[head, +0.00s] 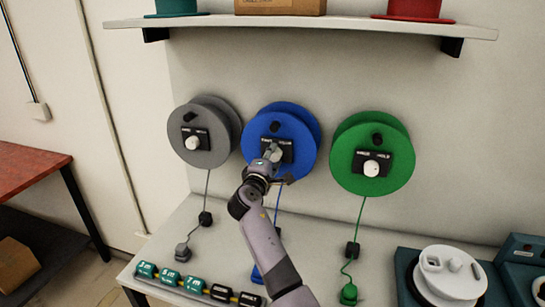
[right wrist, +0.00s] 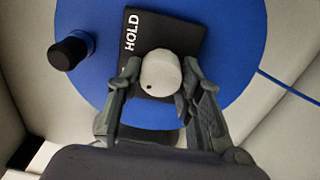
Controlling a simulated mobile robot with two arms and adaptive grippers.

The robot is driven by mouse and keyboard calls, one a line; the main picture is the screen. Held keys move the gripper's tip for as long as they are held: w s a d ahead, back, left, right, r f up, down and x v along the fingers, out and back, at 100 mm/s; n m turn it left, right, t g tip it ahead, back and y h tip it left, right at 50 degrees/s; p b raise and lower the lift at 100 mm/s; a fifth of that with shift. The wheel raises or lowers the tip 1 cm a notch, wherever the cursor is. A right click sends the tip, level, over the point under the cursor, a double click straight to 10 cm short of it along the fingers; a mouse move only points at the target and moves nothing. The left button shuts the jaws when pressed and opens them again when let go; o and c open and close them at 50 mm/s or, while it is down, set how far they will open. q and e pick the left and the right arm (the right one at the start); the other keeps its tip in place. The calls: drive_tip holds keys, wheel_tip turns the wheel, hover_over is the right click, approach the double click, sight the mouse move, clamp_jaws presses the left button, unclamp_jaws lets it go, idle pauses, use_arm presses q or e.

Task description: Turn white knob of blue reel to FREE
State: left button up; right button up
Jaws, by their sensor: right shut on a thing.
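The blue reel (head: 300,118) hangs on the wall between the grey and green reels. Its black plate (right wrist: 190,35) carries the white knob (right wrist: 163,70). The word HOLD shows on the plate in the right wrist view; the other label is mostly hidden behind a finger. A small dark dot on the knob's face is at its lower left in that view, on the side away from HOLD. My right gripper (head: 272,153) is at the plate, its two fingers (right wrist: 159,88) shut around the knob. My left gripper is not in view.
The grey reel (head: 222,120) and green reel (head: 345,175) flank the blue one closely. A black crank handle (right wrist: 69,52) stands out from the blue reel. A cord hangs from each reel.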

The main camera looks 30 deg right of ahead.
drive_tip(key=o, duration=1.2)
drive_tip(key=shift+c, duration=0.2)
drive_tip(key=v, duration=1.2)
drive_tip(key=shift+w, duration=0.1)
